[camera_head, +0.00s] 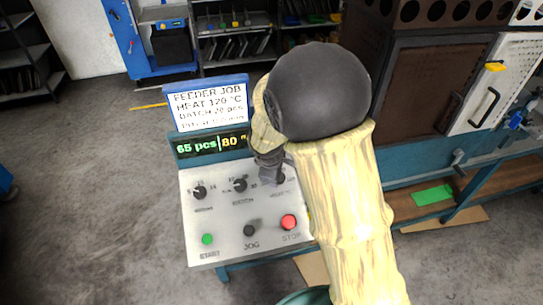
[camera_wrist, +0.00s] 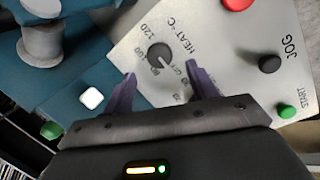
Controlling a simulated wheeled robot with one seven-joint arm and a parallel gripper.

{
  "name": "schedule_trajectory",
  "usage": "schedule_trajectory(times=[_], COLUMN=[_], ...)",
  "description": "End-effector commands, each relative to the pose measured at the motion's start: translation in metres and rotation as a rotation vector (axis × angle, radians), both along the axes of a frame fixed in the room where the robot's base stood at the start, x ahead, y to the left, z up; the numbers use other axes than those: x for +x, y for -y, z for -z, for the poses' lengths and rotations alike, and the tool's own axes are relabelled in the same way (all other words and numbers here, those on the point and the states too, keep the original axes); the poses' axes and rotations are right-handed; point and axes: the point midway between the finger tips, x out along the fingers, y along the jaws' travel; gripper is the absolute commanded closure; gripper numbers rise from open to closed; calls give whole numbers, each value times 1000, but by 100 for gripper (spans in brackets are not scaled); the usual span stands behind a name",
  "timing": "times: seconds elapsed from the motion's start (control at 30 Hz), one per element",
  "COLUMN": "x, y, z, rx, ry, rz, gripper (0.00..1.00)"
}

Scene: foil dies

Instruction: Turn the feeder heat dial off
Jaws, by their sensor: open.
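In the head view the heat dial (camera_head: 279,178) is partly hidden by my gripper (camera_head: 268,158). In the wrist view my gripper (camera_wrist: 160,70) is open, with one purple finger on each side of the dial's lower part. I see no contact, and cannot tell the height of the fingertips above the panel.
Two other black dials (camera_head: 240,185) (camera_head: 200,192), a green START button (camera_head: 207,239), a black JOG button (camera_head: 250,230) and a red STOP button (camera_head: 289,221) share the panel. A display (camera_head: 210,144) reads 65 pcs and 80. A job sign (camera_head: 209,104) stands above it.

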Motion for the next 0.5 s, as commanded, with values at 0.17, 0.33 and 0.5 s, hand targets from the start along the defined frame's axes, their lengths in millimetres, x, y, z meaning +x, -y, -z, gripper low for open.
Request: schedule_trajectory(times=[0.17,0.33,0.5], x=[-12,-24,-36], y=[-4,-7,-10], z=[-31,-61,-89], rx=[3,3,2], ry=[4,5,5], rz=[-1,-1,0], gripper=[42,42,42])
